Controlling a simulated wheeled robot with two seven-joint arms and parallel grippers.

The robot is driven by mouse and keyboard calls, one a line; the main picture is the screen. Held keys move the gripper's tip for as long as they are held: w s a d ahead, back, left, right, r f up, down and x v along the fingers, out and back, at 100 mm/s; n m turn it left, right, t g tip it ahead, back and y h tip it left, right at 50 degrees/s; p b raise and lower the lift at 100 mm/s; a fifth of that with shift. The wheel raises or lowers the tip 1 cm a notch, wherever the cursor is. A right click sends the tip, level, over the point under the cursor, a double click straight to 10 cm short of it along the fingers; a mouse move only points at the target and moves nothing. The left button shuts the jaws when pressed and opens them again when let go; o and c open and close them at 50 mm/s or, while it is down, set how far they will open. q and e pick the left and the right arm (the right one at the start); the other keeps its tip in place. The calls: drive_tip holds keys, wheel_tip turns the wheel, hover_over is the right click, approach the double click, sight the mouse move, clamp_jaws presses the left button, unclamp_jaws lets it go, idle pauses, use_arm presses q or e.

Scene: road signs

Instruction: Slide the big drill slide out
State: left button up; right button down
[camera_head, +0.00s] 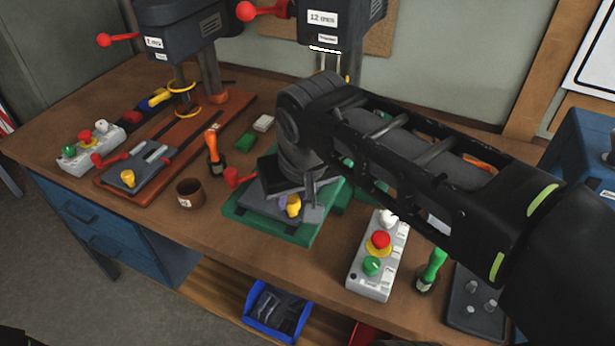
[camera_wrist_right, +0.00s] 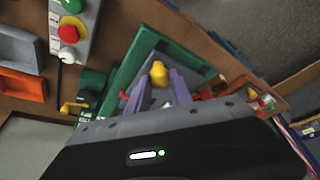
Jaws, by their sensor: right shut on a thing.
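The big drill (camera_head: 325,18), labelled 12 mm, stands at the back on a green base (camera_head: 240,222). Its grey slide (camera_head: 262,207) lies on this base and carries a yellow knob (camera_head: 293,208). My right gripper (camera_head: 297,200) reaches down over the slide and is shut on the yellow knob. In the right wrist view the knob (camera_wrist_right: 159,73) sits between the two fingertips (camera_wrist_right: 163,86). My arm hides much of the drill and the back of the slide. My left gripper is not in view.
The smaller drill (camera_head: 182,30) on a red-brown base, with its own slide (camera_head: 130,172), stands to the left. A brown cup (camera_head: 190,193) and an orange-handled tool (camera_head: 213,150) stand between. A button box (camera_head: 378,258) stands right of the green base, near the bench's front edge.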

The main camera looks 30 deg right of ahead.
drive_tip(key=shift+s+a, duration=0.35)
drive_tip(key=shift+a, duration=0.15)
drive_tip(key=c, duration=1.1)
unclamp_jaws()
drive_tip(key=shift+s+a, duration=0.1)
drive_tip(key=shift+a, duration=0.05)
drive_tip(key=shift+c, duration=0.2)
drive_tip(key=shift+r, duration=0.1)
drive_tip(key=shift+s+r, duration=0.1)
drive_tip(key=shift+r, duration=0.4)
drive_tip(key=v, duration=0.6)
drive_tip(key=shift+r+b, duration=0.3)
drive_tip(key=shift+s, duration=0.15)
